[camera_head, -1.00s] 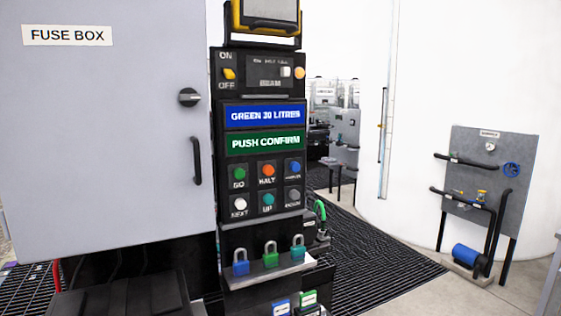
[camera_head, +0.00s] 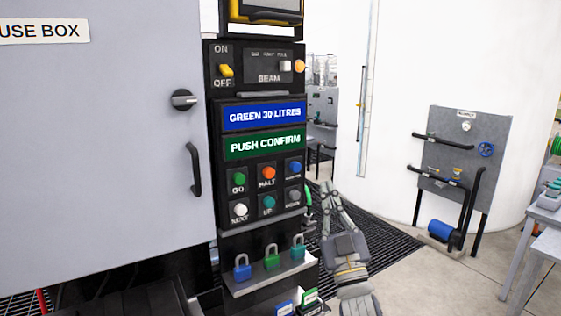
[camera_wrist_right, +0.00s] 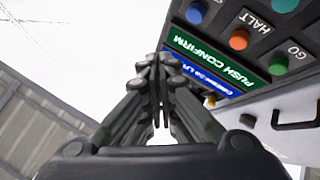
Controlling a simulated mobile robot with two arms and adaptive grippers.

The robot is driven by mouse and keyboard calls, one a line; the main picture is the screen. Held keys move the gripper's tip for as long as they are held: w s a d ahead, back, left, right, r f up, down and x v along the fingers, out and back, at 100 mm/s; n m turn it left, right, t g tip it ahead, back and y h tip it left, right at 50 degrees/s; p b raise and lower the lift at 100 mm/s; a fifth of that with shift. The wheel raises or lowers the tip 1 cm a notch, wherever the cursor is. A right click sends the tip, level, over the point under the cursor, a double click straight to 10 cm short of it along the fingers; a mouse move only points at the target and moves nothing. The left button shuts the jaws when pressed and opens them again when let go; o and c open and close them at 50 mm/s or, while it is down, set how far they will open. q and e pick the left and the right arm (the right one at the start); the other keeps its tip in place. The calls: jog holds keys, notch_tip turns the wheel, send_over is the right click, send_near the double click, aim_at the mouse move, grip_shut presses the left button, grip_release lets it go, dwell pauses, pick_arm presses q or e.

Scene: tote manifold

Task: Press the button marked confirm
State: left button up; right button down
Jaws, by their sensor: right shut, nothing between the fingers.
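The black control panel (camera_head: 216,150) carries a green display reading PUSH CONFIRM (camera_head: 265,144). Under it is a top row of buttons: green GO (camera_head: 239,177), orange-red HALT (camera_head: 268,173) and a blue button (camera_head: 295,167) whose small label I cannot read surely. The lower row has white NEXT (camera_head: 241,210), teal UP (camera_head: 269,202) and a grey button (camera_head: 294,195). My right gripper (camera_head: 329,185) is shut and empty, to the right of the panel, pointing up. In the right wrist view the blue button (camera_wrist_right: 196,12) lies above and right of my fingertips (camera_wrist_right: 157,60), apart from them. My left gripper is out of view.
The grey fuse box (camera_head: 100,150) with its handle stands left of the panel. Several padlocks (camera_head: 271,257) hang on a ledge below the buttons. A yellow ON/OFF switch (camera_head: 225,70) sits above. A pipe board (camera_head: 464,150) and a table (camera_head: 545,215) stand at the right.

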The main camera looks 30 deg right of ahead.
aim_at(297, 167)
jog(key=shift+s+a+r+t, duration=0.1)
jog(key=shift+s+r+t, duration=0.1)
jog(key=shift+r, duration=0.45)
jog(key=shift+s+a+r+t, duration=0.1)
jog(key=shift+s+r, duration=0.1)
jog(key=shift+r, duration=0.4)
jog(key=shift+d, duration=0.1)
jog(key=w+b, duration=0.2)
jog(key=w, duration=0.6)
jog(key=shift+w+a, duration=0.4)
jog(key=shift+b, duration=0.3)
jog(key=shift+w, duration=0.45)
